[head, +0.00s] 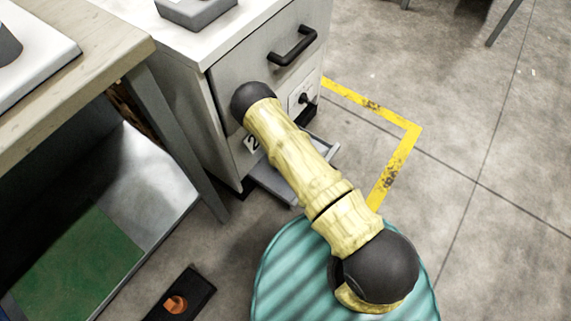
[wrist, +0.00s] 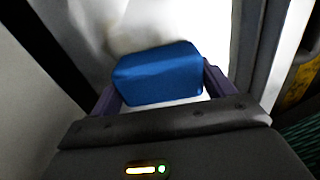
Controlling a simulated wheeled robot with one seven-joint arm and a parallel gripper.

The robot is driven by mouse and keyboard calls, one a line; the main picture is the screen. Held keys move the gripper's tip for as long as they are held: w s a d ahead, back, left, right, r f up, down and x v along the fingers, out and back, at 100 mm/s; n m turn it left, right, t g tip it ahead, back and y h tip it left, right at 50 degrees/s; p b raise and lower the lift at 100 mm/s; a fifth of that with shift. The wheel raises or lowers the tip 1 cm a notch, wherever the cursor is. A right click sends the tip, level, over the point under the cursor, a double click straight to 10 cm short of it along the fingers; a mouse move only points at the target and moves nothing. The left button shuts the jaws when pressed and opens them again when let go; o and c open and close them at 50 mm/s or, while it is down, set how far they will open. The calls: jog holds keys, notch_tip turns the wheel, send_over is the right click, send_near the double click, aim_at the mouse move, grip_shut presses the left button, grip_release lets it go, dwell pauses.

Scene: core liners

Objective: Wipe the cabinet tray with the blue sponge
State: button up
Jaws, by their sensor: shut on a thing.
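The blue sponge (wrist: 157,75) is held between the two fingers of my gripper (wrist: 160,92) in the wrist view. Bright white surface shows around the sponge; I cannot tell whether the sponge touches it. In the head view the pulled-out cabinet tray (head: 277,186) sits low at the front of the white cabinet (head: 190,90), partly covered by my arm. My gripper and the sponge are hidden behind my arm in the head view.
A black drawer handle (head: 293,46) and a small knob (head: 304,98) stick out of the cabinet front. A workbench (head: 90,65) with a metal leg stands at the left. A black strip with an orange piece (head: 176,304) lies on the floor. Floor at the right is clear, with yellow tape (head: 397,160).

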jog(key=shift+s+a+f+p, duration=0.1)
jog(key=shift+s+a+p, duration=0.25)
jog(key=shift+s+a, duration=0.25)
jog(key=shift+s+a+f+p, duration=0.1)
jog(key=shift+s+a+p, duration=0.25)
jog(key=shift+s, duration=0.4)
jog(key=shift+a, duration=0.1)
